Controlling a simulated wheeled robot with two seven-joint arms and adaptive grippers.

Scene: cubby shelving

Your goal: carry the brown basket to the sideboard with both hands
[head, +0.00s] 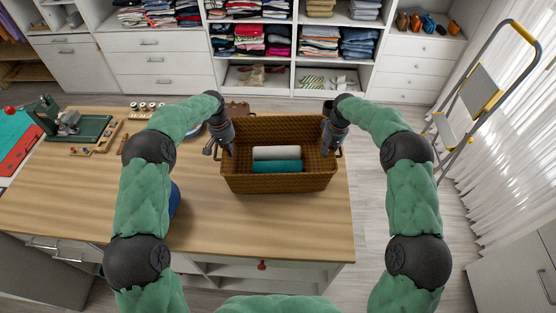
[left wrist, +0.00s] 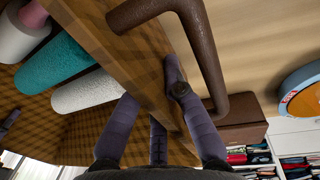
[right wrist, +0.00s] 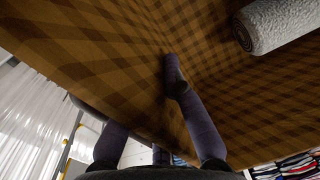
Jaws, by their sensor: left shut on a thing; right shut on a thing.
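The brown woven basket (head: 280,184) is at the right end of the wooden worktable; I cannot tell whether it touches the top. It looks level. A teal roll (head: 277,167) and a whitish roll (head: 277,153) lie in it. My left gripper (head: 227,143) is shut on its left end; in the left wrist view the fingers straddle the wall (left wrist: 125,55) beside a dark brown handle (left wrist: 202,60). My right gripper (head: 330,141) is shut on its right end; in the right wrist view one finger lies against the checked inner wall (right wrist: 120,75). The far fingertips are partly hidden.
The worktable (head: 90,205) carries a green machine (head: 80,128), thread spools (head: 145,106) and a partly hidden blue thing (head: 174,198). White shelving with drawers (head: 160,64) lines the back; I cannot tell which unit is the sideboard. A stepladder (head: 480,90) stands right. Floor (head: 400,105) shows between.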

